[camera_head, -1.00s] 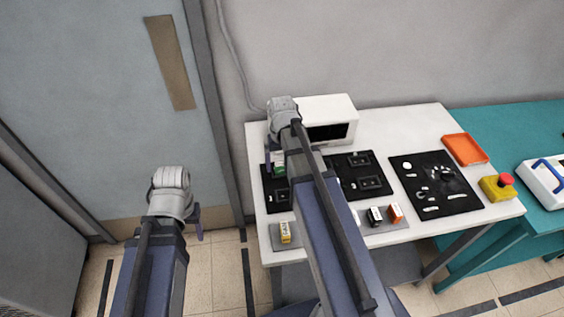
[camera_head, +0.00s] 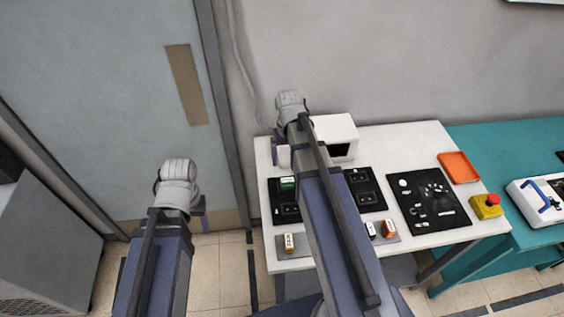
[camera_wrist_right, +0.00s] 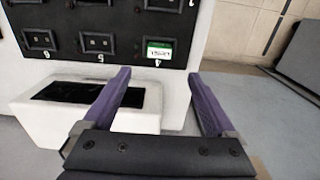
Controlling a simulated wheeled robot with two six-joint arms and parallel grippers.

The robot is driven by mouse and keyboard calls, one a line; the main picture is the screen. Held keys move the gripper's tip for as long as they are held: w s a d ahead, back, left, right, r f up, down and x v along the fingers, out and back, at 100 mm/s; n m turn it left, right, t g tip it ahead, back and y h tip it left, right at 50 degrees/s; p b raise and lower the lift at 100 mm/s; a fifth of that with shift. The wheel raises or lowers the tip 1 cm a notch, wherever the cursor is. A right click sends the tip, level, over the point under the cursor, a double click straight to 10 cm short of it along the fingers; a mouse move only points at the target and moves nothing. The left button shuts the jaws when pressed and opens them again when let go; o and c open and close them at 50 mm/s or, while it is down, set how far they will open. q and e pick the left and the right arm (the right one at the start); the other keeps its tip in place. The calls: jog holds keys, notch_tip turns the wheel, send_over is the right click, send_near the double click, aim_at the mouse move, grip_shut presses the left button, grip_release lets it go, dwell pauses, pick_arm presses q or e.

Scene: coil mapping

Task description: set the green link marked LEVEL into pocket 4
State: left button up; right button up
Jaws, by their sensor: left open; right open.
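The green link (camera_head: 287,183) has a white label; it also shows in the right wrist view (camera_wrist_right: 159,50), its lettering upside down and too small to read surely. It lies at the pocket marked 4 on the black board (camera_wrist_right: 120,57), covering the pocket opening. I cannot tell whether it sits fully flush. My right gripper (camera_wrist_right: 161,74) is open and empty, its fingers apart from the link, one to either side of its line. In the head view the right arm hides part of the board. My left gripper (camera_head: 204,212) is open and empty, left of the table.
A white box (camera_head: 335,130) with a dark window stands behind the board. A yellow link (camera_head: 289,243), a white-and-black link (camera_head: 371,230) and an orange link (camera_head: 389,229) lie at the front. A black mat (camera_head: 418,222), orange tray (camera_head: 459,167) and red-topped yellow button box (camera_head: 486,207) are right.

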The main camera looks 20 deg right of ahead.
jog(key=s+a+n, duration=0.3)
jog(key=s+a, duration=0.3)
jog(key=a, duration=0.4)
jog(key=s+a+n+h, duration=0.1)
jog(key=s+a+n, duration=0.2)
jog(key=s+a, duration=0.3)
jog(key=a, duration=0.4)
jog(key=shift+s+a+n, duration=0.3)
jog(key=shift+s+a, duration=0.1)
pick_arm(q)
jog(key=shift+s, duration=0.1)
pick_arm(e)
jog(key=shift+s, duration=0.1)
